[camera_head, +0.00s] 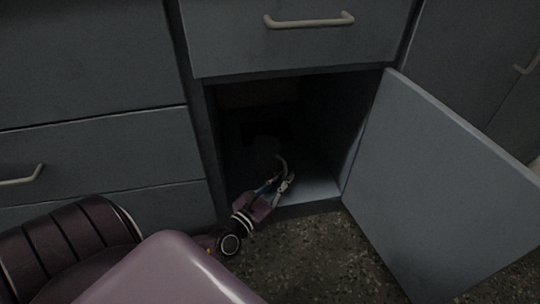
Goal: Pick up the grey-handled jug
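The cupboard interior is very dark. A curved grey handle (282,163) shows inside it, apparently that of the grey-handled jug; the jug's body is lost in the shadow behind. My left gripper (279,183) reaches in over the cupboard's front edge, just below the handle. Its two fingers are spread apart, with their tips close to the lower end of the handle. I cannot tell whether they touch it. My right gripper is not in view.
The open cupboard's floor (315,188) is bare at the right. Its door (440,190) swings out to the right. A closed drawer (300,45) sits above the opening, and more closed drawers (90,155) stand at the left. Speckled floor (310,260) shows in front.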

